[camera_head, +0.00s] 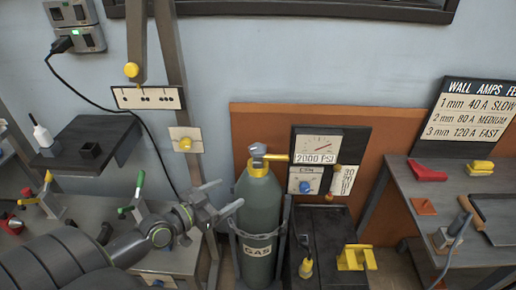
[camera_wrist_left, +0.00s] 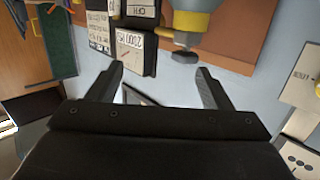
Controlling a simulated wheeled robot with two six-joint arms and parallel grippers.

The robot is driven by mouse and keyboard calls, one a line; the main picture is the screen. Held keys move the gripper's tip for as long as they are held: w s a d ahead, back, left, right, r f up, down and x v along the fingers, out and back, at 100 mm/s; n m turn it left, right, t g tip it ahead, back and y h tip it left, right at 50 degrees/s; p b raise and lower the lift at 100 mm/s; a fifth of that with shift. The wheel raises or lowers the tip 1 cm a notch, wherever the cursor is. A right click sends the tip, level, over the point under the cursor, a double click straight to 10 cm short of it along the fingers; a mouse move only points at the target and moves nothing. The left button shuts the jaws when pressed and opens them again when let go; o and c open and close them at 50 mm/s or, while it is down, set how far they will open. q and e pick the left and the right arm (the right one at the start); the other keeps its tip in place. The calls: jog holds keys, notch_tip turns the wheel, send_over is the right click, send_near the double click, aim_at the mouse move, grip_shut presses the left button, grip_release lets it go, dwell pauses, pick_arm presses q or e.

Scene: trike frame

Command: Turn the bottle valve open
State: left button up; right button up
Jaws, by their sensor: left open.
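The grey-green gas bottle (camera_head: 258,205), labelled GAS, stands upright in a metal holder. Its valve (camera_head: 258,150) sits on top, with a grey-blue knob and a yellow fitting towards the gauge panel. My left gripper (camera_head: 230,194) is open and empty, left of the bottle's upper body and lower than the valve in the picture. In the left wrist view my open fingers (camera_wrist_left: 160,82) have nothing between them. The valve's dark knob (camera_wrist_left: 186,57) shows beyond them, apart from both, near the right finger. My right gripper is not in view.
A gauge panel (camera_head: 331,150) reading 2000 PSI is right of the valve. A dark cabinet (camera_head: 325,225) with yellow parts stands right of the bottle. A metal post (camera_head: 172,90) rises behind my left gripper. A grey bench (camera_head: 440,190) holds tools at right.

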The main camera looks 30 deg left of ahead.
aim_at(252, 153)
pick_arm(q)
jog(key=w+a+r+n+t+y, duration=0.1)
jog(key=w+a+r+t, duration=0.1)
jog(key=a+r, duration=0.15)
jog(key=w, duration=0.5)
jog(key=w+d, duration=0.1)
jog(key=w, duration=0.5)
jog(key=w+d+f+p, duration=0.1)
jog(key=w, duration=0.4)
jog(key=shift+w, duration=0.35)
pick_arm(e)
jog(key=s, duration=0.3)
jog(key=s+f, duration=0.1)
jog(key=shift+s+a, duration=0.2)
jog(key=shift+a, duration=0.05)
pick_arm(q)
jog(key=c, duration=1)
jog(key=shift+o, duration=0.2)
jog(key=shift+r, duration=0.1)
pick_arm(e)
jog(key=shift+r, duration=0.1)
